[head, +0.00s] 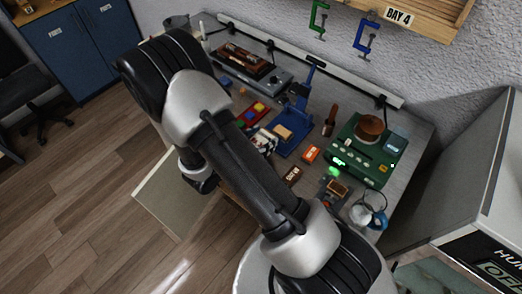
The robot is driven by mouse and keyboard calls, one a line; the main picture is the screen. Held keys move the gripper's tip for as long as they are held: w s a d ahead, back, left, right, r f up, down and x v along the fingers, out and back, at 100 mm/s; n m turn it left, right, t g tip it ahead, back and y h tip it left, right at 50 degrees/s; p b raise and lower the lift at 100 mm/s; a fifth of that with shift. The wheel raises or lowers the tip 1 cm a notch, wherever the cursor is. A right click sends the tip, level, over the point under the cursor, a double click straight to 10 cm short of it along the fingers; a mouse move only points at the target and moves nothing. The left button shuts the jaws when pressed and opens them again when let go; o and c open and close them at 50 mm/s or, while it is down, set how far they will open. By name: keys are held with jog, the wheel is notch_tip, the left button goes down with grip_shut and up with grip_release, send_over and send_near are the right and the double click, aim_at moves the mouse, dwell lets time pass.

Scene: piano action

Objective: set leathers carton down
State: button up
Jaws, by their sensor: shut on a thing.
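My gripper is not visible; my own arm crosses the middle of the head view and hides that area. I cannot tell which thing is the leathers carton. A small brown box with a pale label (292,176) lies on the workbench (405,113) just right of my arm. A small orange box with a label (311,153) lies a little behind it. The print on both is too small to read. Whatever my gripper holds is hidden.
A green machine with a round brown top (362,150) stands on the right of the bench. A blue stand (297,115), a wooden-handled tool (330,121) and a cup (368,213) crowd nearby. A pale flat panel (170,188) juts out at the front left.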

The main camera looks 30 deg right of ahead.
jog(key=shift+f+b, duration=0.45)
jog(key=shift+f, duration=1.9)
jog(key=shift+f, duration=0.1)
jog(key=shift+f, duration=0.15)
jog(key=o, duration=1.1)
